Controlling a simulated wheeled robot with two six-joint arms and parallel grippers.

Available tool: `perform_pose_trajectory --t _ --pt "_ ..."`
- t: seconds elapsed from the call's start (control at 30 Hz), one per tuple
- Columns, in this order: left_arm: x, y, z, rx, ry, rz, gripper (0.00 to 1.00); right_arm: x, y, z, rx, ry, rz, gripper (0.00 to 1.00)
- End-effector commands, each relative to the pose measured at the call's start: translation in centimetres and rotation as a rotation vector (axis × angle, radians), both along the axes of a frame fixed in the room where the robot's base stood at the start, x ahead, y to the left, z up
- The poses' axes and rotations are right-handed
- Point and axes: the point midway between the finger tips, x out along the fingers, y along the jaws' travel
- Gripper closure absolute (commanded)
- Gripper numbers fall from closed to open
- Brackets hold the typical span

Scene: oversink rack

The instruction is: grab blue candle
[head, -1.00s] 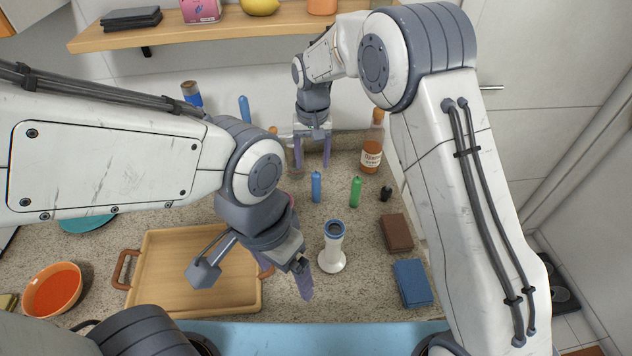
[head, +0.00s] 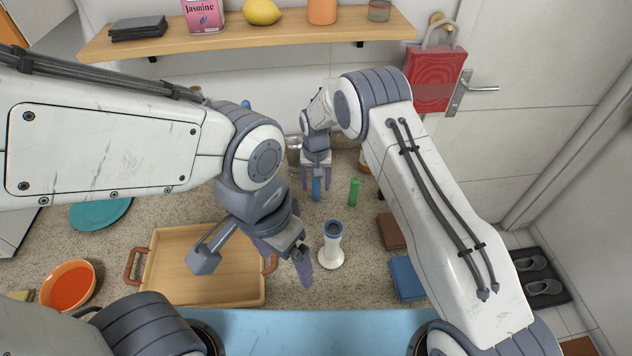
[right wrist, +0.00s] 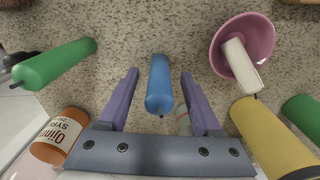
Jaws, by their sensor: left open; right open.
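The blue candle (head: 316,188) stands upright on the speckled counter; the right wrist view shows it too (right wrist: 159,88). My right gripper (head: 316,184) is open and lowered at the candle. In the right wrist view the two purple fingers of this gripper (right wrist: 160,74) lie on either side of the candle, with a visible gap on each side. In the head view the gripper hides the candle's top. My left gripper (head: 284,266) is open and empty, above the right end of the wooden tray (head: 165,290).
A green candle (head: 354,191) stands just right of the blue one. A white holder with a blue rim (head: 331,250) is nearer me. A brown box (head: 391,231) and a blue box (head: 407,279) lie to the right. In the right wrist view, a syrup bottle (right wrist: 62,135) is at lower left.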

Motion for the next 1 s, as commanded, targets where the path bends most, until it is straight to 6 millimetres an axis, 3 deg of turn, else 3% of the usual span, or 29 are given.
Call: perform_pose_trajectory --t 0.33,0.5,0.83,1.0 --pt "0.0 0.0 0.4 0.001 0.001 -0.001 0.10 0.0 0.0 -1.1 0.001 -0.002 0.000 0.33" --pt "0.0 0.0 0.3 0.001 0.001 -0.001 0.10 0.0 0.0 -1.0 0.001 -0.001 0.000 0.98" --pt "0.0 0.0 0.2 0.001 0.001 -0.001 0.10 0.1 0.0 -0.8 0.001 -0.002 0.000 1.00" --pt "0.0 0.0 -0.9 0.001 0.001 0.001 0.10 0.2 0.0 1.1 0.002 -0.006 0.000 1.00"
